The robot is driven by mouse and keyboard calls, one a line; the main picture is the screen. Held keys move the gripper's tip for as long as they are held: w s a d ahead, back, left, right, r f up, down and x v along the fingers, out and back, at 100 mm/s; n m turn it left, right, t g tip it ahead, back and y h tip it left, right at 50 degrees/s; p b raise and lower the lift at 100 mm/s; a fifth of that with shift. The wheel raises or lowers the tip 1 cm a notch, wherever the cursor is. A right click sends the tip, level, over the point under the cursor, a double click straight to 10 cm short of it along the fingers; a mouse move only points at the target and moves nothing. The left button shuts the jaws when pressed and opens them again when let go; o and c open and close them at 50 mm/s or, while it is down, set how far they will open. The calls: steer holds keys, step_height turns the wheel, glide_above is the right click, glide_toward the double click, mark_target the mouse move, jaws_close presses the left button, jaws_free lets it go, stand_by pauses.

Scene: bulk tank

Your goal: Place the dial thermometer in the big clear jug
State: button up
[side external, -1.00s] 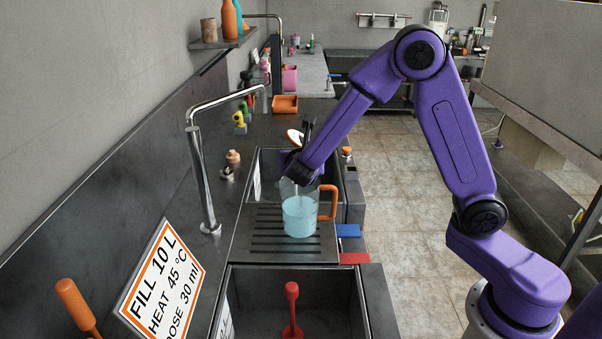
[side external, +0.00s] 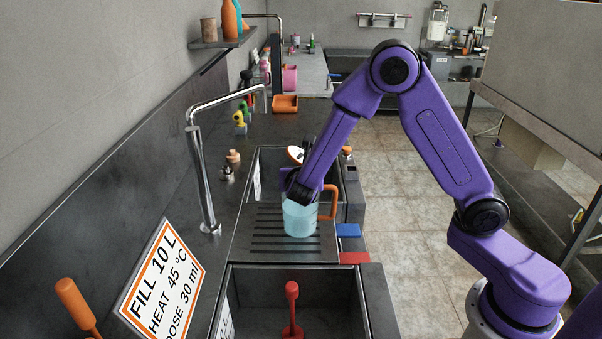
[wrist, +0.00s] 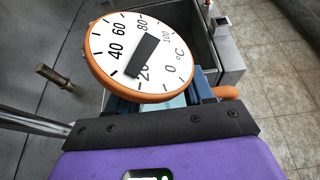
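The dial thermometer (wrist: 140,55) has a white face, a black needle and an orange rim. It fills the upper middle of the wrist view, and its dial also shows in the side view (side external: 295,154). My gripper (wrist: 165,101) is shut on the thermometer below its dial; the stem is mostly hidden. The big clear jug (side external: 300,218) holds pale blue liquid and has an orange handle (side external: 328,202). It stands upright on the ribbed drainboard. My gripper is at the jug's mouth, with the thermometer's lower end apparently inside, though I cannot see its tip.
The drainboard (side external: 262,245) lies between two sink basins. A red plunger-like tool (side external: 291,305) stands in the near basin. A tall metal tap (side external: 204,180) rises to the left. Blue (side external: 348,230) and red (side external: 354,258) pads lie right of the drainboard.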

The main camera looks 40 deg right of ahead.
steer(key=shift+r, duration=0.2)
steer(key=v, duration=1.2)
steer(key=s+d+m+g+y, duration=0.1)
steer(key=s+m+g+y, duration=0.3)
steer(key=s, duration=1)
steer(key=s+d+f+m+g+y, duration=0.1)
steer(key=s+m+g+y, duration=0.4)
steer(key=s+m, duration=0.5)
steer(key=s, duration=0.4)
steer(key=shift+d+f+m+y, duration=0.3)
steer(key=shift+d+y, duration=0.1)
